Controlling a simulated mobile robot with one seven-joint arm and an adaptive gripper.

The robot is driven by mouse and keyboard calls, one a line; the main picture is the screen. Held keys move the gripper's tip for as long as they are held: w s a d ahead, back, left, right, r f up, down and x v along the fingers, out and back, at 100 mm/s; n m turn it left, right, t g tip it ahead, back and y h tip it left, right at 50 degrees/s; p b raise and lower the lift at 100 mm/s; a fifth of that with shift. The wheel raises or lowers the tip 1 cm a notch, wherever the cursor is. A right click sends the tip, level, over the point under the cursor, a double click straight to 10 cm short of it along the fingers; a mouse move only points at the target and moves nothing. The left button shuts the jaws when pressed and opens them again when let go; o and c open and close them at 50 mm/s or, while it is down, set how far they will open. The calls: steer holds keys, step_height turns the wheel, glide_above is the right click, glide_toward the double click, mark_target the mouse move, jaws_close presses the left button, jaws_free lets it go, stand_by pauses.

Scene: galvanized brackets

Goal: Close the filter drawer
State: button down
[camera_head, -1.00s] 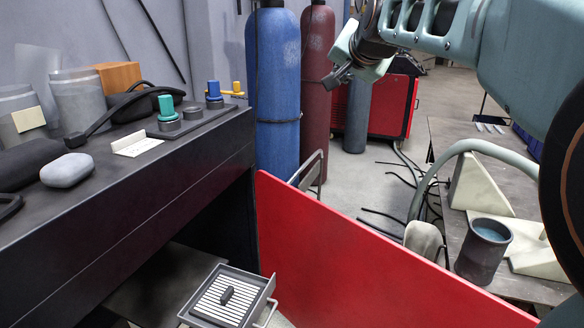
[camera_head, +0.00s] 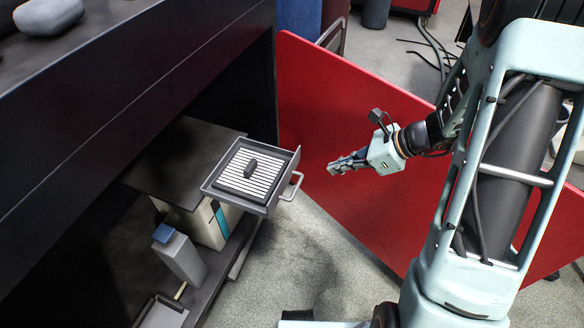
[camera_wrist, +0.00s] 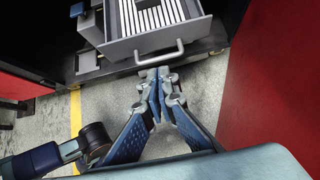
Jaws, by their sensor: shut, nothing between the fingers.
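The filter drawer (camera_head: 225,195) is a grey tray with a white slatted filter and a dark knob on it. It stands pulled out from under a dark bench, with its metal bar handle (camera_head: 292,187) facing my gripper. My gripper (camera_head: 335,168) is shut and empty, to the right of the handle and apart from it in the head view. In the wrist view the drawer (camera_wrist: 200,32) is at the top, and the shut fingertips (camera_wrist: 155,78) point towards its handle (camera_wrist: 158,54). The gap between fingertips and handle is hard to judge there.
The dark bench (camera_head: 120,75) overhangs on the left. A red panel (camera_head: 330,100) stands behind and beside my gripper. A grey bottle with a blue cap (camera_head: 180,255) and a white box (camera_head: 205,222) stand below the drawer. Grey floor (camera_head: 290,260) is clear in front.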

mark_target(287, 175)
steer(key=shift+w+a+r+b+x, duration=0.1)
steer(key=shift+a+r+b+x, duration=0.4)
steer(key=shift+x, duration=1.6)
steer(key=shift+w+a+r+b+x, duration=0.15)
steer(key=shift+b+x, duration=0.6)
steer(key=shift+x, duration=1.4)
steer(key=shift+w+a+r+b+x, duration=0.1)
steer(key=shift+a+r+b+x, duration=0.4)
steer(key=shift+x, duration=1.6)
steer(key=shift+f, duration=0.15)
steer(key=w+a+p, duration=0.1)
steer(key=w+a, duration=0.1)
steer(key=a, duration=0.5)
steer(key=w+a, duration=0.3)
steer(key=a, duration=0.4)
steer(key=w+a+p, duration=0.1)
steer(key=w+a, duration=0.2)
steer(key=a, duration=0.5)
steer(key=shift+p, duration=0.35)
